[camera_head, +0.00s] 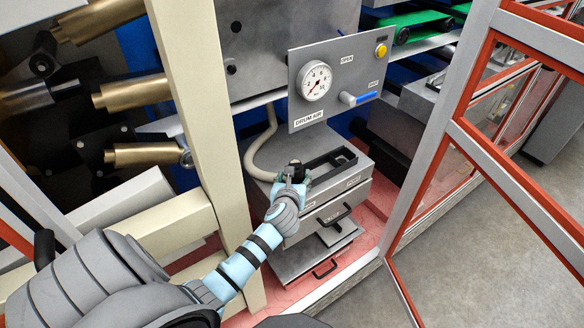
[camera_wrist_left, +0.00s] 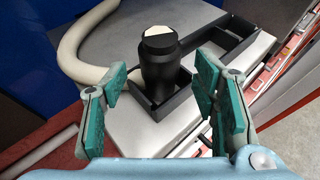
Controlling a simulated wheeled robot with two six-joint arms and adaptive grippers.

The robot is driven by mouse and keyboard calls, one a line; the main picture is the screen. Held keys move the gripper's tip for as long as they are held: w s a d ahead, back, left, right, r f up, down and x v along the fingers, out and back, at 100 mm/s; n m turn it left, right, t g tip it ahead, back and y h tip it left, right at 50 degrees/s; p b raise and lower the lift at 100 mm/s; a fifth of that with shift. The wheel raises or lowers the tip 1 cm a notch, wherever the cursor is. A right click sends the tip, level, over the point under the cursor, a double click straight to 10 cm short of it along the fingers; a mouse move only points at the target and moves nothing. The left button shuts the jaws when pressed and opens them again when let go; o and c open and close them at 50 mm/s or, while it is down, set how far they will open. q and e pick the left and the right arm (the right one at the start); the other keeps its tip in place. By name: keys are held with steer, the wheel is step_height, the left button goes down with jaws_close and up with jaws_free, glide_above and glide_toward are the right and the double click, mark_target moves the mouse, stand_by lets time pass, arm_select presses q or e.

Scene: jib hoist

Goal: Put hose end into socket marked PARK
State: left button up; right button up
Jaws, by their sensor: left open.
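The hose end is a black cylinder (camera_wrist_left: 160,75) with a pale slanted top in the left wrist view. It stands upright in a square black socket (camera_wrist_left: 182,92) on a grey box; how deep it sits I cannot tell. The cream hose (camera_wrist_left: 72,50) curves behind it and also shows in the head view (camera_head: 253,157). A second, longer black frame (camera_head: 337,160) lies beside it on the box. Labels on the box front are too small to read, so I cannot tell which is PARK. My left gripper (camera_head: 291,176) is open, its teal pads on either side of the hose end, apart from it.
A grey panel (camera_head: 335,60) with a gauge (camera_head: 315,84), yellow button and blue-handled valve, labelled DRUM AIR, stands above the box. A cream post (camera_head: 200,120) is close left of my arm. A red and grey door frame (camera_head: 440,150) stands at right. Drawers (camera_head: 325,225) lie below.

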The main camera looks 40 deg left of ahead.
arm_select(q)
steer(key=p+v, duration=0.1)
steer(key=v, duration=0.5)
steer(key=s+d+f+n+g+h, duration=0.25)
steer(key=s+f+n, duration=0.5)
steer(key=f, duration=0.65)
steer(key=s+d+f+n+g+h, duration=0.25)
steer(key=s+f+n, duration=0.45)
steer(key=f, duration=0.6)
steer(key=s+d+f+n+g, duration=0.1)
steer(key=s+f+n, duration=0.3)
steer(key=s, duration=0.4)
steer(key=s+d+f+n+g+h, duration=0.1)
steer(key=s+f+n, duration=0.3)
steer(key=s, duration=0.5)
steer(key=s+d+f+n+g+b, duration=0.1)
steer(key=s+d+f+n+g, duration=0.1)
steer(key=s+n, duration=0.5)
step_height(320, 180, down, 2)
steer(key=shift+s+d+f+g, duration=0.1)
steer(key=shift+s+d+g, duration=0.15)
steer(key=shift+s+g, duration=0.65)
arm_select(e)
steer(key=shift+r, duration=0.25)
arm_select(q)
steer(key=shift+s+t, duration=0.3)
